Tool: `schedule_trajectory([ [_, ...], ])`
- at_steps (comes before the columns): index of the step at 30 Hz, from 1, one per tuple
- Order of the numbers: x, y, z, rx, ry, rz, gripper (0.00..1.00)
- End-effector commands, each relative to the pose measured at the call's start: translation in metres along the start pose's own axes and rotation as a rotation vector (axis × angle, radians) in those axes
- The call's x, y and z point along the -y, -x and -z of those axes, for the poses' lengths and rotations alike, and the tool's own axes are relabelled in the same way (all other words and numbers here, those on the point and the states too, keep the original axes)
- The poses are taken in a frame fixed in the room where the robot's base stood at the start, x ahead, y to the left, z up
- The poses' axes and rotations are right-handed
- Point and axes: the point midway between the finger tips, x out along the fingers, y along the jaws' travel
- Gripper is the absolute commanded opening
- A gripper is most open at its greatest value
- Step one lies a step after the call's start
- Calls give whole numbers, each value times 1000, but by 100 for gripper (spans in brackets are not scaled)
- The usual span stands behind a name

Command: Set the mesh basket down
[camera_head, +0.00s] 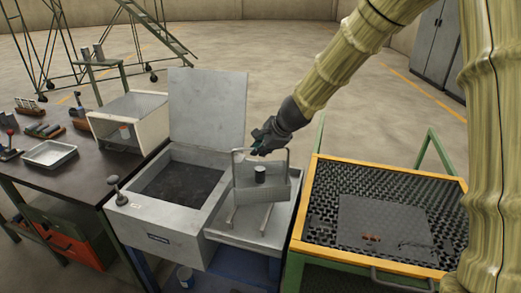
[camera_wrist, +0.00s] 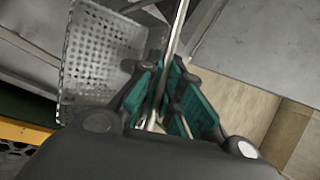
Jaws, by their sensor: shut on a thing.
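The mesh basket (camera_head: 281,190) is a grey perforated box with a tall hoop handle, and a dark cylinder (camera_head: 260,174) shows at it. My gripper (camera_head: 266,141) is shut on the top bar of the handle, with the basket hanging upright below. In the wrist view the teal fingers of my gripper (camera_wrist: 172,100) close around the metal handle bar (camera_wrist: 178,35), and the basket's perforated bottom (camera_wrist: 98,58) shows to the left. The basket is over the grey shelf (camera_head: 228,229) beside the open tank (camera_head: 155,217). I cannot tell whether it touches the rails (camera_head: 265,219) there.
The tank's lid (camera_head: 208,105) stands raised behind it. A yellow-edged grating table (camera_head: 317,215) with a dark plate (camera_head: 380,222) is to the right. A dark bench (camera_head: 75,175) with a metal tray (camera_head: 49,154) and a white open box (camera_head: 130,118) is to the left.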

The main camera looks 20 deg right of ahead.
Motion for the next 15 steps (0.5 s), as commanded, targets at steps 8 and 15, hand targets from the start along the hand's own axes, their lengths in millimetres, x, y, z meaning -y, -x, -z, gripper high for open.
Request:
schedule_trajectory([
  [8,-1,-1,0,0,-1,-1,29],
  [15,-1,0,0,-1,0,-1,29],
])
